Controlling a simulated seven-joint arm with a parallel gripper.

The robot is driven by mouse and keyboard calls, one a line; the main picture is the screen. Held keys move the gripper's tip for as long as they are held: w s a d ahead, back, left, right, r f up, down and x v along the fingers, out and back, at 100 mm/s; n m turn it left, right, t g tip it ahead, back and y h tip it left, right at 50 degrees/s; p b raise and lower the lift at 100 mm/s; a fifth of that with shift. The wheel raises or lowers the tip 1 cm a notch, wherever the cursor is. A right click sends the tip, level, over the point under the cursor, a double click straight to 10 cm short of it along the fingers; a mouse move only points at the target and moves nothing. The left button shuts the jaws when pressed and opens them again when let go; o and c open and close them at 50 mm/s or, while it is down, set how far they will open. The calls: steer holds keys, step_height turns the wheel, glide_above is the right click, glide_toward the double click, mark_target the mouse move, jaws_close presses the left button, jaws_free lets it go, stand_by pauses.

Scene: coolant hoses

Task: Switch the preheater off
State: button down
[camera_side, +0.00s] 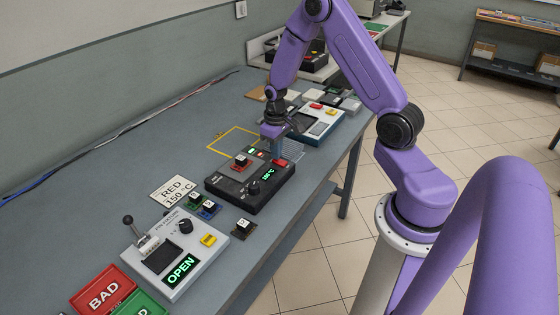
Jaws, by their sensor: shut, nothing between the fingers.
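The preheater appears to be the black box (225,188) in the middle of the bench. It has a lit green temperature display (267,174), a round black knob (254,187) and a red switch (280,162) at its far right corner. A small part with a red base and a white-topped block (240,161) sits on its top. My gripper (277,155) is shut and empty, pointing down at the far edge of the box, close to the red switch. I cannot tell whether the fingertips touch the switch.
A sign reading RED 150 °C (173,190) lies left of the box. A grey device (165,285) with a lever and an OPEN display stands in front, near red BAD (104,291) and green plates. Small blocks (208,207) lie between. A blue-and-white device (318,125) stands behind.

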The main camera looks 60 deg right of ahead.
steer(key=shift+f, duration=0.45)
stand_by(0.3)
steer(key=shift+r, duration=3.5)
